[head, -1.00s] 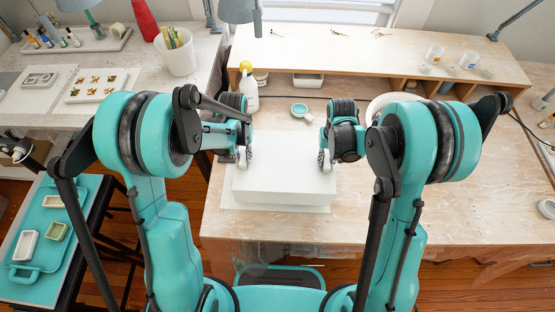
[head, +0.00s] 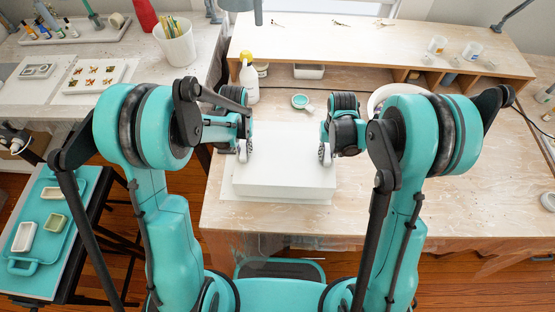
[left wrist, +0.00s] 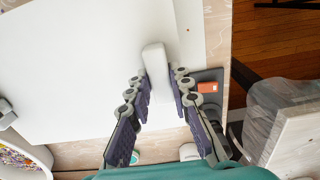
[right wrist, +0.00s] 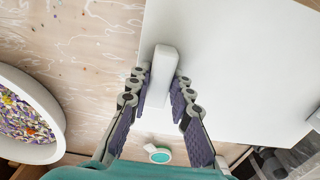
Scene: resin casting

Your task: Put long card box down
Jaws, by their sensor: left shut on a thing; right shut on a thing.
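The long card box (head: 285,175) is a wide white box in front of me on the bench. It lies level over a white sheet (head: 280,200) whose edge shows along its front; I cannot tell if it touches. My left gripper (head: 243,150) is at its left end, shut on a narrow white raised part (left wrist: 156,70) of it. My right gripper (head: 325,153) is at its right end, shut on a matching part (right wrist: 163,75). In both wrist views the fingers stand on either side of these parts.
Behind the box are a white bottle (head: 250,82), a small teal-rimmed cup (head: 301,102) and a raised wooden shelf (head: 370,50). A round white bowl (right wrist: 28,115) is right of the right gripper. The bench (head: 440,205) is clear at right.

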